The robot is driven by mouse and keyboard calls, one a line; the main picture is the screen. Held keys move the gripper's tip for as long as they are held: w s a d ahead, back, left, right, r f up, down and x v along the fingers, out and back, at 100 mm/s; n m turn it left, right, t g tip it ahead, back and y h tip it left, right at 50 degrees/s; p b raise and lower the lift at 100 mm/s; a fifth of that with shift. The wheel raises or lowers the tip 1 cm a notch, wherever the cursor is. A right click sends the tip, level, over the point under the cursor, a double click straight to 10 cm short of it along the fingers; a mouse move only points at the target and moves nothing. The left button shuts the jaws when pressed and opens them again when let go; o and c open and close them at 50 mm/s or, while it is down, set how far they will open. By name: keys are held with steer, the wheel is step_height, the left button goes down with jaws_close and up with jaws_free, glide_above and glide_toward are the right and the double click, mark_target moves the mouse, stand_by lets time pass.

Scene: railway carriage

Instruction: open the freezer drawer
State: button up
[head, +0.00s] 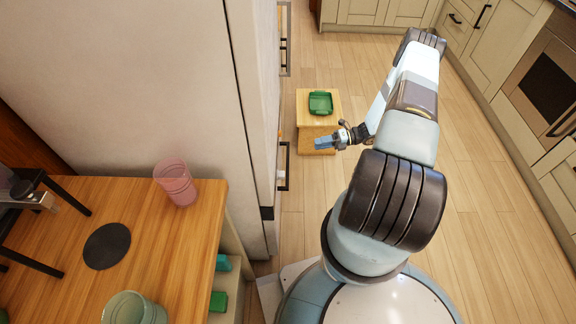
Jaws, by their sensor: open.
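The tall white fridge-freezer (150,80) fills the left, its front facing right and seen almost edge-on. A dark bar handle (286,167) stands out from the lower part of its front, where the freezer drawer (270,185) appears to be. The drawer face looks flush with the front. My gripper (321,143) is open and empty. It points left toward the front, a short way right of the lower handle and apart from it in the picture. Their difference in height and depth is hard to judge.
A second handle (288,40) is higher on the front. A wooden table (150,235) with a pink cup (176,184) is at lower left. Cabinets (490,55) line the right; floor between is clear.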

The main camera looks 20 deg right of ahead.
mark_target(288, 164)
steer(key=s+a+f+m+t+y, duration=0.1)
steer(key=s+f+m+t, duration=0.15)
steer(key=f, duration=0.25)
steer(key=s+a+f+m+t, duration=0.1)
steer(key=s+f+m, duration=0.15)
steer(key=f, duration=0.25)
steer(key=x, duration=0.9)
steer(key=w+x, duration=0.1)
steer(key=x, duration=0.3)
steer(key=shift+a+r, duration=0.15)
steer(key=shift+a, duration=0.1)
jaws_close()
